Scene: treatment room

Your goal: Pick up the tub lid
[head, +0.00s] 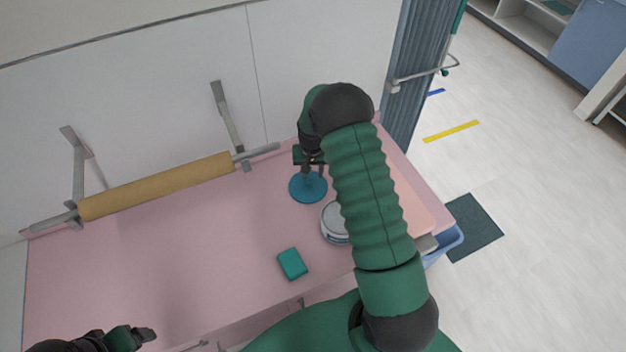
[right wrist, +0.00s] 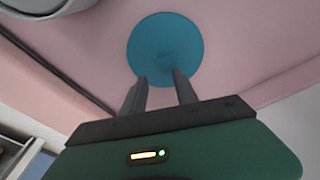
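The tub lid (head: 308,189) is a flat blue disc on the pink surface, left of a round white tub (head: 333,224) that my right arm partly covers. My right gripper (head: 311,168) is over the far part of the lid. I cannot tell whether the fingertips touch the lid. My left gripper (head: 144,335) is at the bottom left, partly cut off, far from the lid.
A small teal box (head: 292,264) lies on the pink surface (head: 190,240) nearer to me. A tan roll (head: 158,186) on a metal holder runs along the wall. A blue tray (head: 445,246) hangs at the right edge. The surface's left part is free.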

